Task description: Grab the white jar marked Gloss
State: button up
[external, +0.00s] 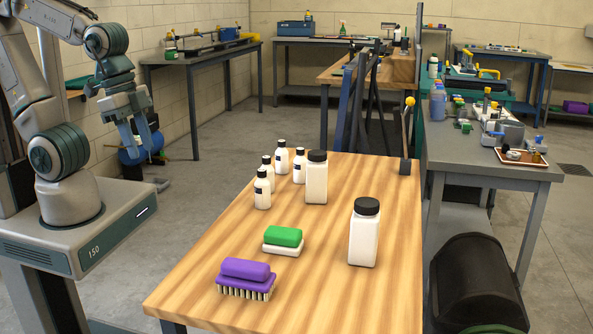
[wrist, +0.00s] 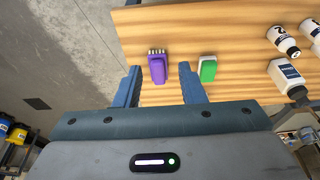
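Two large white jars with black lids stand upright on the wooden table: one at the front right (external: 363,238) and one farther back (external: 316,182). Several smaller white bottles (external: 262,192) with black caps stand left of the back jar. No writing on any of them is legible in the external view, so I cannot tell which is marked Gloss. In the wrist view, a white container with a dark label (wrist: 286,74) lies at the right; its word is too small to read. My gripper (external: 141,148) is open and empty, left of the table and away from the jars; its fingers also show in the wrist view (wrist: 159,68).
A purple brush (external: 246,270) and a green and white sponge (external: 284,238) are on the near part of the wooden table (external: 200,300). A post with a yellow ball (external: 408,130) stands at its far right corner. A grey bench (external: 480,165) stands to the right.

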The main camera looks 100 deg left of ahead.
jog(key=o, duration=1)
jog(key=n+t+b, duration=0.1)
jog(key=n+b, duration=0.1)
jog(key=b, duration=0.1)
send_over(317, 165)
jog(key=s+a, duration=0.2)
jog(key=s, duration=0.4)
notch_tip(317, 165, down, 6)
jog(key=shift+y, duration=0.4)
jog(key=x, duration=0.4)
jog(key=p+x, duration=0.1)
jog(key=x, duration=0.4)
jog(key=p+x, duration=0.1)
jog(key=x, duration=0.4)
jog(key=shift+w+r, duration=0.1)
jog(key=shift+w, duration=0.25)
